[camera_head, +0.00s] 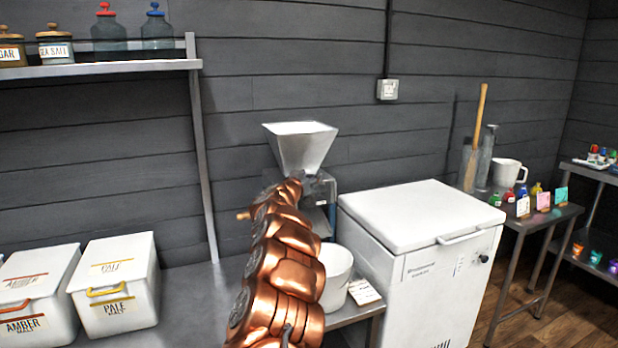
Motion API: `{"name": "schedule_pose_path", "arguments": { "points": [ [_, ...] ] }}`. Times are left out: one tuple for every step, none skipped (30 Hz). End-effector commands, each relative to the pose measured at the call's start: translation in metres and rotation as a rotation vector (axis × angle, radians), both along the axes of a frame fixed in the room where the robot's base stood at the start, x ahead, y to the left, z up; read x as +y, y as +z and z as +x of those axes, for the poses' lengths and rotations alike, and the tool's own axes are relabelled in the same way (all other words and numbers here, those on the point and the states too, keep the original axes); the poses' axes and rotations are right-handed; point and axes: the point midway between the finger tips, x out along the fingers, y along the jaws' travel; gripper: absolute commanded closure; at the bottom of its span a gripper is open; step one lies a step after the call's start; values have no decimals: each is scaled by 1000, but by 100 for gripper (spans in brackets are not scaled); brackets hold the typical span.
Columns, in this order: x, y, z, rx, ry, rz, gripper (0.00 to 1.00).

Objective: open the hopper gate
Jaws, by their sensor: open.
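The hopper (301,147) is a pale metal funnel with a wide square mouth. It tops a grey mill on the bench against the wall. My copper arm rises from the bottom of the picture and covers much of the mill's front.
A white bucket (336,276) and a small card (363,292) are on the metal bench (203,291) by my arm. A white chest (430,262) stands close on the right. Malt bins (117,285) stand at left, below a jar shelf (100,69).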

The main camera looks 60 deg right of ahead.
Motion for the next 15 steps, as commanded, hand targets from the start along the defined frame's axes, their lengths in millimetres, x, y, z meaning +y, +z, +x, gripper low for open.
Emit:
{"name": "schedule_pose_path", "arguments": {
  "points": [
    [0, 0, 0, 0, 0, 0, 49],
    [0, 0, 0, 0, 0, 0, 49],
    [0, 0, 0, 0, 0, 0, 50],
    [0, 0, 0, 0, 0, 0, 53],
    [0, 0, 0, 0, 0, 0, 56],
    [0, 0, 0, 0, 0, 0, 61],
    [0, 0, 0, 0, 0, 0, 64],
    [0, 0, 0, 0, 0, 0, 67],
    [0, 0, 0, 0, 0, 0, 71],
    [0, 0, 0, 0, 0, 0, 74],
    [0, 0, 0, 0, 0, 0, 77],
    [0, 0, 0, 0, 0, 0, 81],
    [0, 0, 0, 0, 0, 0, 85],
    [0, 0, 0, 0, 0, 0, 88],
    [0, 0, 0, 0, 0, 0, 92]
  ]
}}
